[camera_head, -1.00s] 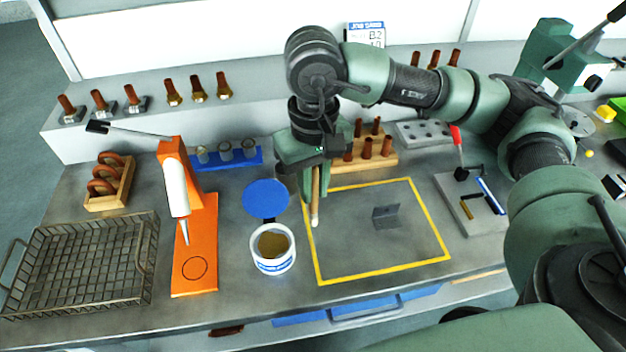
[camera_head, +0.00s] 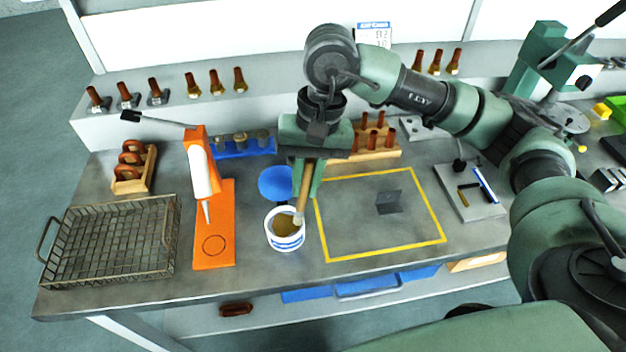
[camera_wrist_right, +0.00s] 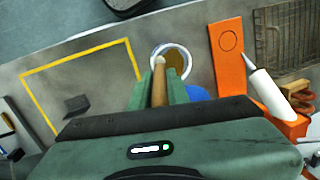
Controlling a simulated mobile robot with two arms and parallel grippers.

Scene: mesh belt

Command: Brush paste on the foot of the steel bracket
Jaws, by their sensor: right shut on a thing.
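My right gripper (camera_head: 307,180) is shut on a brush (camera_head: 301,205) with a wooden handle, bristles pointing down. The brush tip is at the right rim of the white paste tub (camera_head: 285,241), over or just inside its mouth; I cannot tell whether it touches the brown paste (camera_head: 284,224). The wrist view also shows the brush (camera_wrist_right: 160,82) and the tub (camera_wrist_right: 184,52). The grey steel bracket (camera_head: 389,203) stands inside the yellow outlined square, right of the tub, its foot on the bench; it also shows in the wrist view (camera_wrist_right: 77,104). My left gripper is not in view.
The blue lid (camera_head: 276,182) lies behind the tub. An orange press (camera_head: 213,225) stands to its left, with a wire basket (camera_head: 110,240) further left. A wooden rack (camera_head: 362,155) of brown-handled pieces stands behind the square. The square (camera_head: 350,235) is clear around the bracket.

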